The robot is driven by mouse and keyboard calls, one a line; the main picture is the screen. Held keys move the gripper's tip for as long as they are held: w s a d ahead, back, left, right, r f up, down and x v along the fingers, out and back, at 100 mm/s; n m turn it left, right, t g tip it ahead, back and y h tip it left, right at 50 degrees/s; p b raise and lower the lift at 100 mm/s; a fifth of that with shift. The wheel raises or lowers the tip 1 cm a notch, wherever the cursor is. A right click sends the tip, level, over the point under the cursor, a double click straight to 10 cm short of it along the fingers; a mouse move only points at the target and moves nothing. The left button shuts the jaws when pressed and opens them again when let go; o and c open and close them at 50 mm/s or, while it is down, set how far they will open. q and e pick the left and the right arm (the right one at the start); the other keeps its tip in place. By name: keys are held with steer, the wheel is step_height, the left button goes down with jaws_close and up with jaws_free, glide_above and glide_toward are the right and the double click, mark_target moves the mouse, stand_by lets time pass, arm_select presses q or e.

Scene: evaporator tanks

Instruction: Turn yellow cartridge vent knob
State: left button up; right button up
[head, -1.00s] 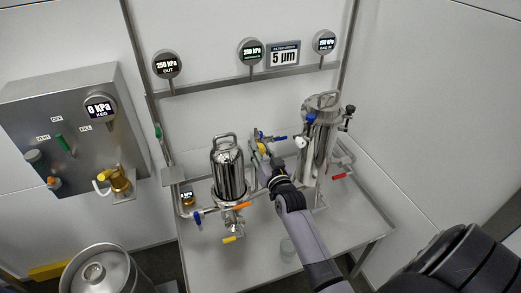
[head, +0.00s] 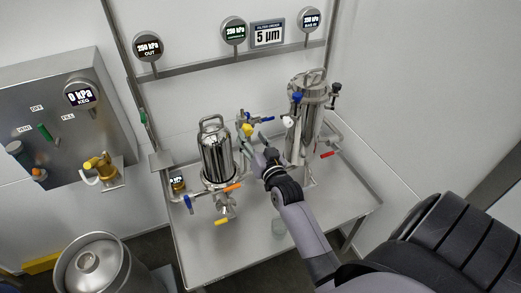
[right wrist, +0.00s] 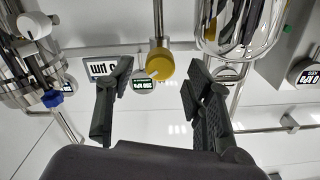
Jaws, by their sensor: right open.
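The yellow vent knob (head: 247,130) sits on a thin metal stem between the two steel filter housings. My right gripper (head: 254,144) is open just in front of and below it in the head view. In the right wrist view, the yellow knob (right wrist: 160,64) appears between the two spread black fingers of the right gripper (right wrist: 157,80), with clear space on each side. I cannot tell how far the fingertips are from it in depth. Nothing is held. My left gripper is not in view.
A cartridge housing (head: 215,155) stands left of my gripper, and a taller bag housing (head: 305,115) with blue and red handles stands right. A blue-handled valve (head: 266,119) is behind. Gauges hang on the rail above. The table front (head: 250,250) is mostly clear.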

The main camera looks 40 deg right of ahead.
steer(key=v, duration=0.8)
steer(key=shift+d, duration=0.1)
steer(key=s+a+f+n+g+y, duration=0.5)
steer(key=s+a+f+g, duration=0.2)
steer(key=a, duration=0.4)
steer(key=s+a+f+n+g, duration=0.15)
steer(key=s+g, duration=0.25)
steer(key=s, duration=0.4)
steer(key=s+a+f+n+g, duration=0.1)
steer(key=s+a+n+g, duration=0.15)
steer(key=s, duration=0.55)
step_height(320, 180, down, 27)
steer(key=s+g, duration=0.2)
steer(key=s+d+f, duration=0.1)
steer(key=s+f, duration=0.7)
steer(key=s+d+f, duration=0.2)
steer(key=s+f, duration=0.5)
steer(key=s, duration=0.1)
steer(key=shift+d+f+m+g+h, duration=0.3)
steer(key=shift+f+g, duration=0.1)
steer(key=shift+g, duration=0.05)
